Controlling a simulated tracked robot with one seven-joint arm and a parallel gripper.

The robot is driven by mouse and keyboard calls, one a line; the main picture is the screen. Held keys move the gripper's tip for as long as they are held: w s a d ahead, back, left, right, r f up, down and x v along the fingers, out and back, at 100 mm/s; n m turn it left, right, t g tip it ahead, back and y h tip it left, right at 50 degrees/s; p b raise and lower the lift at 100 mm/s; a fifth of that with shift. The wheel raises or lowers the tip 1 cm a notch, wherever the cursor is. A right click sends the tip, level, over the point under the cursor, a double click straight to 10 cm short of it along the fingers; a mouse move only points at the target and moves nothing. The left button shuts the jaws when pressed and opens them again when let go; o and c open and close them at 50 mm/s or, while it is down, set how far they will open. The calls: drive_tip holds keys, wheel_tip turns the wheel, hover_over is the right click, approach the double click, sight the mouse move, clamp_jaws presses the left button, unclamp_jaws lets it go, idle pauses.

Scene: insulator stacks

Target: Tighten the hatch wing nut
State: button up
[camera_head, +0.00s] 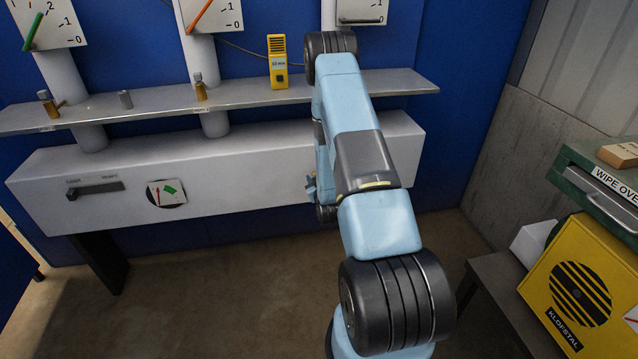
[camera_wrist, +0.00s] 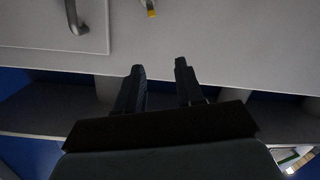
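My gripper (camera_wrist: 159,67) is open and empty in the wrist view, its two dark fingers apart in front of a pale grey surface. A small metal piece with a yellow tip (camera_wrist: 151,10) sits at the top edge of that view, ahead of the fingers and apart from them; I cannot tell whether it is the wing nut. To its left is a pale panel (camera_wrist: 35,35) with a curved metal handle (camera_wrist: 76,18); it may be the hatch.
A grey shelf (camera_head: 240,95) runs above the box, with a yellow device (camera_head: 278,62) and several small fittings on it. Dials (camera_head: 45,25) hang above. A yellow case (camera_head: 580,285) and a green box (camera_head: 590,175) stand at right. The floor in front is clear.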

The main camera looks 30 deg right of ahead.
drive_tip(key=s+f+t+h, duration=0.1)
drive_tip(key=s+f, duration=0.5)
drive_tip(key=f, duration=0.2)
drive_tip(key=x, duration=1.3)
drive_tip(key=shift+w+d, duration=0.2)
drive_tip(key=shift+d, duration=0.2)
clamp_jaws()
